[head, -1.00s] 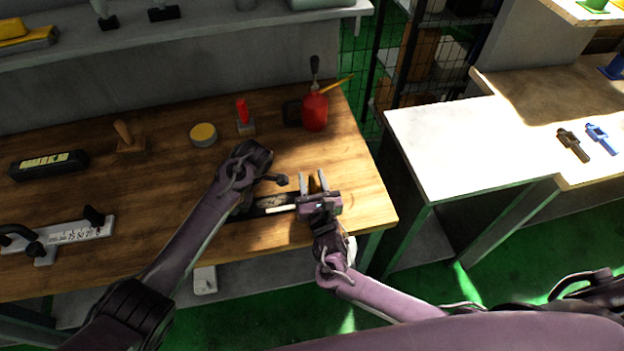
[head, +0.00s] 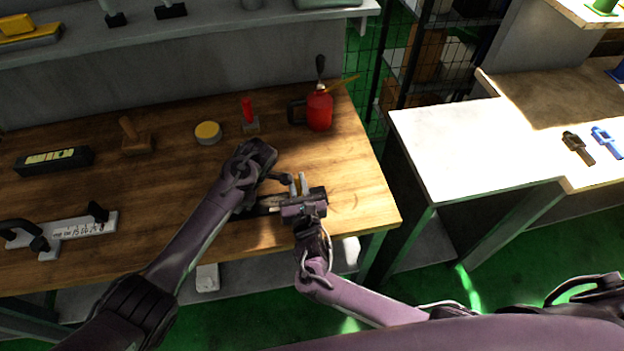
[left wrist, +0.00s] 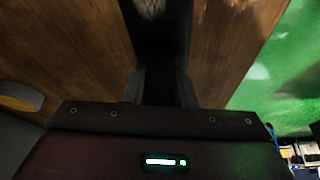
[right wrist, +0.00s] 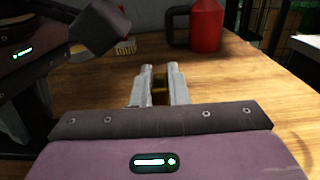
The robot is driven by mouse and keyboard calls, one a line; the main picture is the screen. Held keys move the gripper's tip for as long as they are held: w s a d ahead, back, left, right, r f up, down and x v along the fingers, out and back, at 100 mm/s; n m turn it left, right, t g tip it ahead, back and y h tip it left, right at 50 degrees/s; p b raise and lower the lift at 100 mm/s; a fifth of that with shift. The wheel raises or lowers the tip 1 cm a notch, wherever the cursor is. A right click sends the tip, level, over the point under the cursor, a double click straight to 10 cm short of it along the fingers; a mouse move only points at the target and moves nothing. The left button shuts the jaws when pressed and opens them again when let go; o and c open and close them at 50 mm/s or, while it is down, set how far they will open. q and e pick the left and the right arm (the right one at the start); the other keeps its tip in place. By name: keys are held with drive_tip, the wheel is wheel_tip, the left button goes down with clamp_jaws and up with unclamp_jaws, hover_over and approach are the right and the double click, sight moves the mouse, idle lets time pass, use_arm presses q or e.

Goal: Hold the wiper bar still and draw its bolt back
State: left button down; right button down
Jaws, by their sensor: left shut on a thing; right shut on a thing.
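The dark wiper bar (head: 266,207) lies near the front right of the wooden bench, partly covered by my arms in the head view. In the left wrist view the bar (left wrist: 160,38) runs away between the fingers of my left gripper (left wrist: 160,88), which is shut on it. My right gripper (head: 298,186) is at the bar's right end, its fingers close together. In the right wrist view these fingers (right wrist: 159,84) are shut on a small brass-coloured piece (right wrist: 159,94), which looks like the bolt. Most of the bolt is hidden.
A red oil can (head: 319,110), a red-handled tool (head: 249,115), a yellow-topped tin (head: 208,132) and a wooden-handled block (head: 135,140) stand behind. The bench's right end is clear.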

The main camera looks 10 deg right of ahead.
use_arm(q)
drive_tip(key=shift+d, duration=0.1)
use_arm(e)
drive_tip(key=shift+s+a, duration=0.1)
drive_tip(key=shift+a, duration=0.4)
drive_tip(key=c, duration=1.4)
unclamp_jaws()
drive_tip(key=shift+d, duration=0.1)
drive_tip(key=shift+s, duration=0.15)
drive_tip(key=s, duration=1.1)
drive_tip(key=shift+s, duration=0.35)
use_arm(q)
drive_tip(key=c, duration=1.1)
unclamp_jaws()
